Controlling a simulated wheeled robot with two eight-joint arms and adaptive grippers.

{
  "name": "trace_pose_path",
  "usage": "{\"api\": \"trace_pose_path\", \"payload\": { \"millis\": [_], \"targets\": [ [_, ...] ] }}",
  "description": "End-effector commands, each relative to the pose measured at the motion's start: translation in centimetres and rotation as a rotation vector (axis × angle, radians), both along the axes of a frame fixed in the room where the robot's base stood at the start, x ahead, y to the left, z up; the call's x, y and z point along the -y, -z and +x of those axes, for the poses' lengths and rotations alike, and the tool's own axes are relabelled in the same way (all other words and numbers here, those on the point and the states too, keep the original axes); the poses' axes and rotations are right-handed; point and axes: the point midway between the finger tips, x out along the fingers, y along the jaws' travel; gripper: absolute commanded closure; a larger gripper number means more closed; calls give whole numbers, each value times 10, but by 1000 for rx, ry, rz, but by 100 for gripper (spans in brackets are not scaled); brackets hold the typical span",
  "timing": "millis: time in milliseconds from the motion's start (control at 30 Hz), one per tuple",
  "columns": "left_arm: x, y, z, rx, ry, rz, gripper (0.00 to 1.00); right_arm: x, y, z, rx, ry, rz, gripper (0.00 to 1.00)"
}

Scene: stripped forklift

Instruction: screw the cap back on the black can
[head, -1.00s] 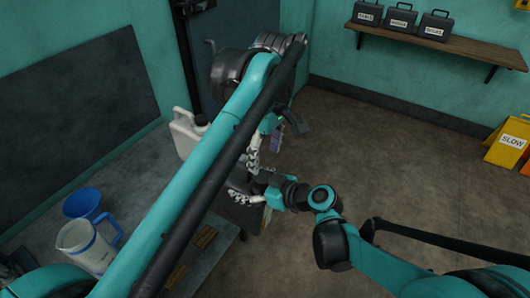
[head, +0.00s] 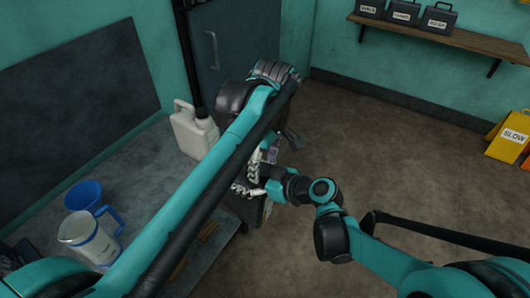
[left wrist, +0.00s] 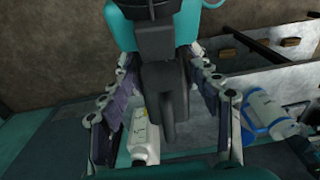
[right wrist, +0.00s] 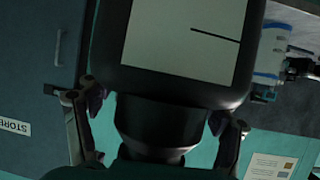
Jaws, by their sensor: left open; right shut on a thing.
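The black can (right wrist: 112,75), with a pale label panel, fills the top of the right wrist view, its narrow neck lower down. My right gripper (right wrist: 155,112) is shut on the can, a finger at each side of the neck. In the head view, dark bodywork of the can (head: 247,210) shows below the grippers. My left gripper (left wrist: 163,105) is open, its fingers spread on both sides of dark parts in the left wrist view. In the head view its fingers hang just above my right gripper's. I cannot make out the cap as a separate part.
A white jug (head: 190,132) stands on the grey table behind my left forearm. A blue funnel (head: 83,196) and a clear pitcher (head: 88,240) stand nearer. A wall shelf (head: 440,35) holds black cases. A yellow sign (head: 508,138) stands at right; open floor lies between.

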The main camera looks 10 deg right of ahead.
Motion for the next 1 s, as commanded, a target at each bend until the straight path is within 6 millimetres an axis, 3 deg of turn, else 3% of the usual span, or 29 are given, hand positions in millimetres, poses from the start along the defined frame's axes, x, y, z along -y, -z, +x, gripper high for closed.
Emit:
{"api": "trace_pose_path", "payload": {
  "millis": [433, 467, 633, 667, 867, 1000],
  "targets": [
    [-1, 11, 1, 0, 0, 0, 37, 0, -2, 1, 2, 2, 4, 100],
    [-1, 11, 1, 0, 0, 0, 42, 0, -2, 1, 2, 2, 4, 100],
    [-1, 11, 1, 0, 0, 0, 87, 0, -2, 1, 2, 2, 4, 100],
    [-1, 11, 1, 0, 0, 0, 91, 0, -2, 1, 2, 2, 4, 100],
    [-1, 11, 1, -1, 18, 1, 91, 0, -2, 1, 2, 2, 4, 100],
    [-1, 11, 0, -12, 197, 12, 91, 0, -2, 1, 2, 2, 4, 100]
  ]
}}
